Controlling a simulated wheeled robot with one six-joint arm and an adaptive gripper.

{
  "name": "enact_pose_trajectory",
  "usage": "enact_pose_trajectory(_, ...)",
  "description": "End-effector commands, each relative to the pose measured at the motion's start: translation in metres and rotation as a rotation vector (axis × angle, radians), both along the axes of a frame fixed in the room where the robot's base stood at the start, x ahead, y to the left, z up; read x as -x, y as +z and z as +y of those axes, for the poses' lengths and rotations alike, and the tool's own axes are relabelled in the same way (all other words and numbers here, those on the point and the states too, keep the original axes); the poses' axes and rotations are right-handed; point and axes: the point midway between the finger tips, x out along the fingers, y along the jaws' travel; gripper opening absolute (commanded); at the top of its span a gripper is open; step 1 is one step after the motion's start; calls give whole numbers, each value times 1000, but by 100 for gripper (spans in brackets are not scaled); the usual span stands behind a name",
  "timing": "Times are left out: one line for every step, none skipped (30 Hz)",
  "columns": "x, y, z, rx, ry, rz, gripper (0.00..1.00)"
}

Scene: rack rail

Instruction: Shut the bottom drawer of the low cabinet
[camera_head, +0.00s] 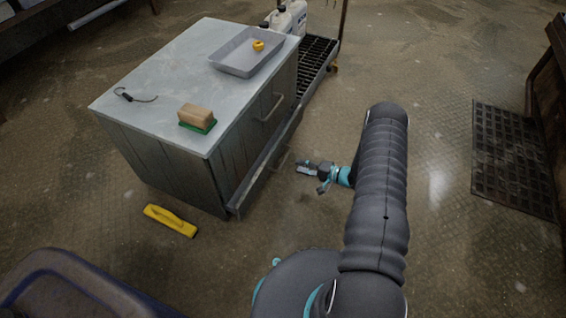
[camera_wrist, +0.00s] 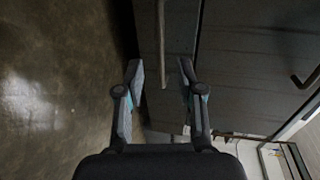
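The low grey cabinet (camera_head: 170,155) stands left of my arm in the head view. Its bottom drawer (camera_head: 262,168) sticks out a little from the cabinet's front. In the wrist view the bottom drawer's front (camera_wrist: 182,30) lies ahead, with its bar handle (camera_wrist: 161,45) running between the lines of my fingers. My gripper (camera_head: 300,167) is just off the drawer front, low over the floor. In the wrist view my gripper (camera_wrist: 161,72) is open with its fingers apart and nothing clamped. Whether a finger touches the handle cannot be told.
On the cabinet top are a grey tray (camera_head: 232,66) with a yellow item, a sponge (camera_head: 196,115) and a dark hooked cord (camera_head: 125,95). A yellow object (camera_head: 170,220) lies on the floor. White jugs (camera_head: 281,22) stand behind. The floor right of my arm is clear up to a grate (camera_head: 510,155).

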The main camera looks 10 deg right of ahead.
Motion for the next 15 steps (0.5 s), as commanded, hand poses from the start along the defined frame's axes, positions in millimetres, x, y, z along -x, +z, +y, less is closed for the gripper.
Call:
enact_pose_trajectory(-5, -3, 10, 0, 4, 0, 37)
enact_pose_trajectory(-9, -4, 14, 0, 4, 0, 37)
enact_pose_trajectory(-13, -6, 20, 0, 4, 0, 37)
enact_pose_trajectory(-16, -7, 25, 0, 5, 0, 37)
enact_pose_trajectory(-19, -7, 29, 0, 4, 0, 37)
enact_pose_trajectory(-23, -9, 34, 1, 4, -1, 37)
enact_pose_trajectory(-26, -10, 39, 1, 5, -1, 37)
enact_pose_trajectory(-29, -11, 42, -1, 4, -1, 37)
enact_pose_trajectory(-33, -12, 47, -1, 4, -1, 37)
enact_pose_trajectory(-35, -13, 51, -1, 4, -1, 37)
enact_pose_trajectory(-38, -14, 54, 0, 4, 0, 37)
enact_pose_trajectory(-40, -15, 57, 0, 2, 0, 37)
enact_pose_trajectory(-42, -16, 60, 0, 2, 0, 37)
enact_pose_trajectory(-43, -16, 62, 0, 3, 1, 37)
enact_pose_trajectory(-45, -17, 64, 1, 3, 0, 37)
